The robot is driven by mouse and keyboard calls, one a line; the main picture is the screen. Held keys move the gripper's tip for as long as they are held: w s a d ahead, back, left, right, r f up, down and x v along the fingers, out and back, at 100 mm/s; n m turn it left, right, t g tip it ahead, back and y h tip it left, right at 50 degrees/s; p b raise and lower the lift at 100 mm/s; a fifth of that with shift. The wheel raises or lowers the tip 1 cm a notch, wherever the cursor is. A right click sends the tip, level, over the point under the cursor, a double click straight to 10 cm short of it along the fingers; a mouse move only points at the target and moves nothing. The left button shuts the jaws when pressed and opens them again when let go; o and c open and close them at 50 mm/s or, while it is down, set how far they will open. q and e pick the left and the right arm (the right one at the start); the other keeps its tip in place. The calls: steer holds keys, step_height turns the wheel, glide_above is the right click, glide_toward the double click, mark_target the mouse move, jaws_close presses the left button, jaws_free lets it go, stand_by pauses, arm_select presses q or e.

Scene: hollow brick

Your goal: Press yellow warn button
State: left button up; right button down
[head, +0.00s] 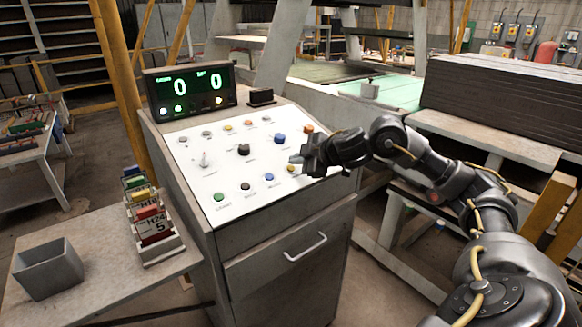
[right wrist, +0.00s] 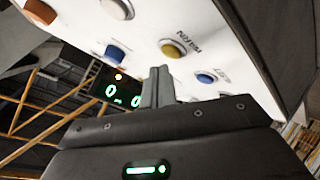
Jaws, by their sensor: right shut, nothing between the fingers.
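The yellow warn button (right wrist: 173,49) shows in the right wrist view as a round yellow cap in a pale ring, with the label WARN beside it. In the head view only a small part of the yellow button (head: 291,168) shows near the panel's right edge, partly hidden by my right gripper. My right gripper (head: 296,160) is shut and empty, over the right side of the white panel. In the right wrist view its closed fingertips (right wrist: 160,74) point toward the panel, just below and left of the yellow button in the picture, apparently apart from it. My left gripper is not in view.
The white sloped panel (head: 190,182) carries several other controls, including a large blue button (head: 279,140), a blue one (head: 270,181) and a green one (head: 219,197). A display (head: 190,92) reads 0 and 0. A grey bin (head: 48,270) stands at left.

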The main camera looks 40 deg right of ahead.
steer(key=r+p, duration=0.2)
steer(key=s+r+p, duration=0.1)
steer(key=r+p, duration=0.1)
steer(key=r, duration=0.1)
steer(key=shift+s+p, duration=0.2)
steer(key=shift+p, duration=0.15)
steer(key=shift+f, duration=0.1)
stand_by(0.7)
